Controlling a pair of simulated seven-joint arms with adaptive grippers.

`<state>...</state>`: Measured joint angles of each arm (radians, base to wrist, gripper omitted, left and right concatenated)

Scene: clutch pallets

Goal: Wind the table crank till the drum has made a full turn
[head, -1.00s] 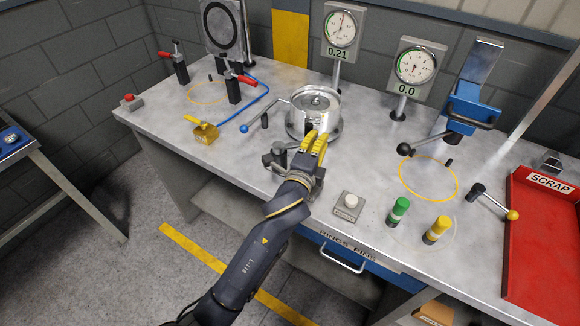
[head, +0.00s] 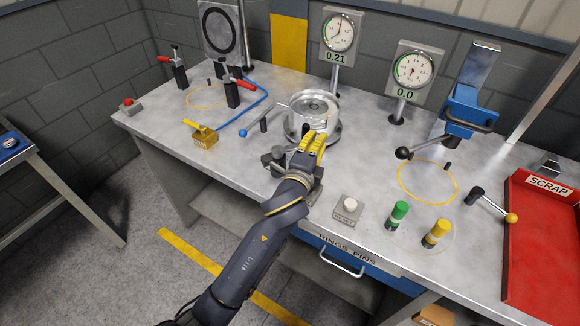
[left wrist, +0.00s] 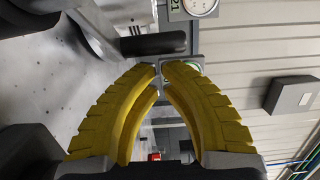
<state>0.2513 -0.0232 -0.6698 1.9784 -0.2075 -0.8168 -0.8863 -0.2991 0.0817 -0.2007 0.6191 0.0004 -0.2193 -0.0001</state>
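The silver drum (head: 296,124) stands on its round base at the back middle of the bench. A dark upright piece (head: 306,129), possibly the crank handle, shows at its near side, just past my left fingertips. My left gripper (head: 314,140) has yellow fingers and is close in front of the drum. In the left wrist view its curved fingertips (left wrist: 160,65) come together. A dark bar (left wrist: 155,43) lies just beyond them; I cannot tell whether they touch it. My right gripper is out of view.
A blue-knobbed lever (head: 244,132) and a short black post (head: 264,124) are left of the drum. A white push button (head: 349,204), green cylinder (head: 398,215) and yellow cylinder (head: 436,233) stand at the near right. Dial gauges (head: 339,35) stand behind. A red scrap tray (head: 525,240) is far right.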

